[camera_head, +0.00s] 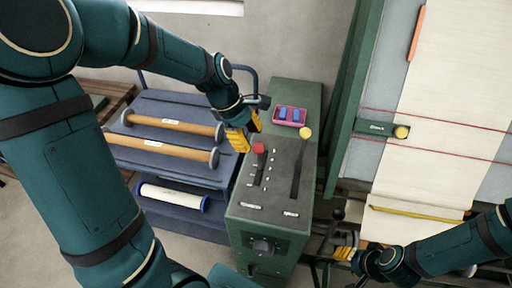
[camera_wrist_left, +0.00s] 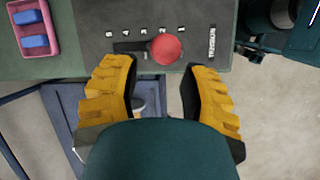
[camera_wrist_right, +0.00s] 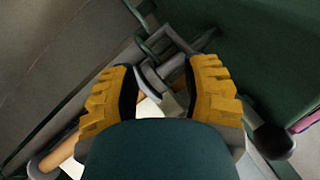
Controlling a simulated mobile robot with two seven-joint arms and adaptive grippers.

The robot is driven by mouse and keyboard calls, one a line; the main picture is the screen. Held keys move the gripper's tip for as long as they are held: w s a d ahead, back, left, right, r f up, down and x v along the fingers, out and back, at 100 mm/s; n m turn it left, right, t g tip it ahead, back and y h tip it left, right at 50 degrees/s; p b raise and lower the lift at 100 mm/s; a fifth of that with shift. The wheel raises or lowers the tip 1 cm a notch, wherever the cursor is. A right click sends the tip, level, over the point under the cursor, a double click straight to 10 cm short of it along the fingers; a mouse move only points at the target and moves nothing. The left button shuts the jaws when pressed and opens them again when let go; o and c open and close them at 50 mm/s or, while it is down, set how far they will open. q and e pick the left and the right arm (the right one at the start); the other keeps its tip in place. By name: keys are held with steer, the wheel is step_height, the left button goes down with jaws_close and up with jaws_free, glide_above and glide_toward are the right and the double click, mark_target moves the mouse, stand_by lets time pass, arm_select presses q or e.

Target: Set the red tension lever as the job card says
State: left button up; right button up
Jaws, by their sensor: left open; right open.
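The red round knob of the tension lever (camera_head: 259,148) stands on the dark panel (camera_head: 281,205) of the green console. In the left wrist view the red knob (camera_wrist_left: 166,49) sits beside a number scale, its slot showing to its left. It appears near the 2, but the exact mark is uncertain. My left gripper (camera_head: 243,135) is open beside the knob; in its wrist view the fingertips (camera_wrist_left: 159,68) are just short of it, one on either side. My right gripper (camera_head: 345,253) is open and empty, low at the loom's front. I cannot make out a job card.
A yellow knob (camera_head: 305,132) stands at the second slot. A pink tray (camera_head: 276,119) with blue pieces lies on the console's far end. A blue cart (camera_head: 150,104) with rollers stands at left. The loom with pale cloth (camera_head: 455,75) stands at right.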

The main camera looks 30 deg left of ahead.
arm_select(q)
steer(key=v, duration=0.5)
steer(key=shift+r, duration=0.1)
stand_by(0.4)
